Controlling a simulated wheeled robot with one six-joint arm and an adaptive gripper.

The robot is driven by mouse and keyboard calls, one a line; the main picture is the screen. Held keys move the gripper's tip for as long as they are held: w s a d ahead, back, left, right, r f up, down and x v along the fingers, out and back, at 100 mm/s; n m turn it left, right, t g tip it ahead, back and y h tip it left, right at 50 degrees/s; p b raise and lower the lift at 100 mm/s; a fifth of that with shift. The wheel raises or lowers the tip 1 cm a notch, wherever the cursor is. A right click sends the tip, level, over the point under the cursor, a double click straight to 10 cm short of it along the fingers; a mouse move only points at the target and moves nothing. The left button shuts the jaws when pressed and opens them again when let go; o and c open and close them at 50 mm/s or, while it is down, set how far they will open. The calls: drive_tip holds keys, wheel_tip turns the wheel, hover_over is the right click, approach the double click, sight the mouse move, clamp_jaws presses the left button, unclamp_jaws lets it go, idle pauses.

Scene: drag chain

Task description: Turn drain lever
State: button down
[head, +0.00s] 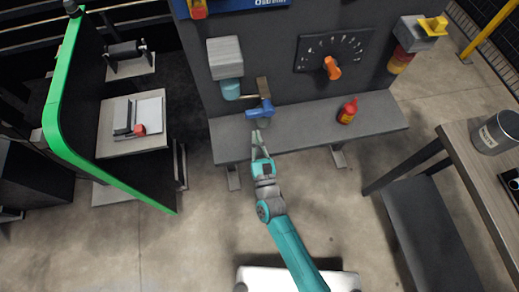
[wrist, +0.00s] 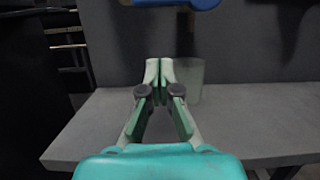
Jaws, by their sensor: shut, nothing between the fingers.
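The drain lever (head: 260,111) appears to be the blue handle at the end of a short brown pipe (head: 263,88) on the dark panel. It sits above the left part of the grey shelf. Part of a blue piece, apparently the same lever (wrist: 190,3), shows at the top edge of the wrist view. My gripper (head: 257,135) is below the lever in the head view, at the shelf's front. In the wrist view my gripper (wrist: 160,72) has its fingertips together, with nothing between them. It looks apart from the lever.
A pale translucent cylinder (wrist: 190,82) stands behind my fingertips on the shelf (wrist: 240,120). A red bottle (head: 347,111) stands on the shelf to the right. An orange knob (head: 332,68) is on the panel. A green-edged partition (head: 105,172) stands left, a table (head: 462,150) right.

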sight(259, 109)
drive_tip(key=x, duration=0.3)
drive_tip(key=shift+s+r, duration=0.2)
drive_tip(key=shift+r, duration=1.75)
